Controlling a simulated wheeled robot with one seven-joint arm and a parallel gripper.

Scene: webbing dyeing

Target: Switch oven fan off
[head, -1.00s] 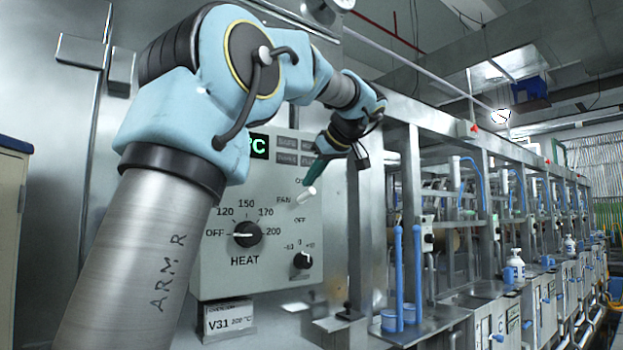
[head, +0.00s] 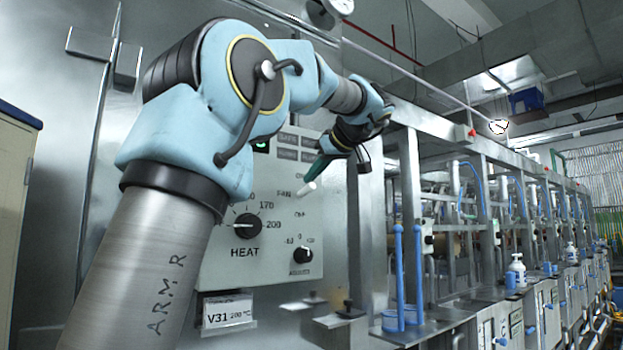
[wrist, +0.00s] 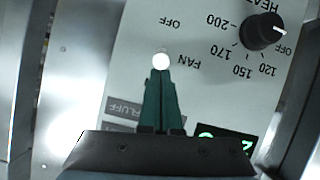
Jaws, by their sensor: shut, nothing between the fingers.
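The oven control panel (head: 270,265) fills the middle of the head view. In the wrist view the lever's round white end (wrist: 160,61) shows near the FAN and OFF lettering, upside down. My gripper (head: 315,172) has dark green fingers, shut and empty. Their tips (wrist: 160,75) are right at the lever's end on the side away from OFF. I cannot tell whether they touch it.
The black HEAT knob (head: 247,227) and a smaller ADJUST knob (head: 303,255) sit below the switch. A metal post (head: 365,240) and a row of machines with blue tubes (head: 408,270) stand to the right. A V31 label (head: 228,312) is under the panel.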

